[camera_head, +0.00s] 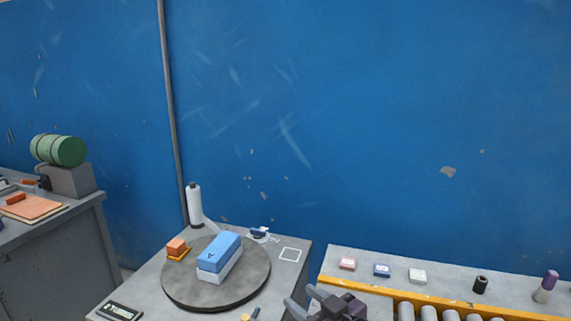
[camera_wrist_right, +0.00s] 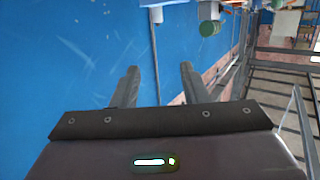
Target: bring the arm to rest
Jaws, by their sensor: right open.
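My right gripper (camera_head: 303,303) is at the bottom of the head view, near the gap between the grey table and the conveyor bench. In the right wrist view its two fingers (camera_wrist_right: 158,84) stand apart with nothing between them, in front of the blue wall. My left gripper is in neither view.
A round grey turntable (camera_head: 181,290) on the table (camera_head: 298,252) bears a blue and white block (camera_head: 219,254). A roller conveyor (camera_head: 450,313) runs at right, before a shelf with small boxes (camera_head: 417,275).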

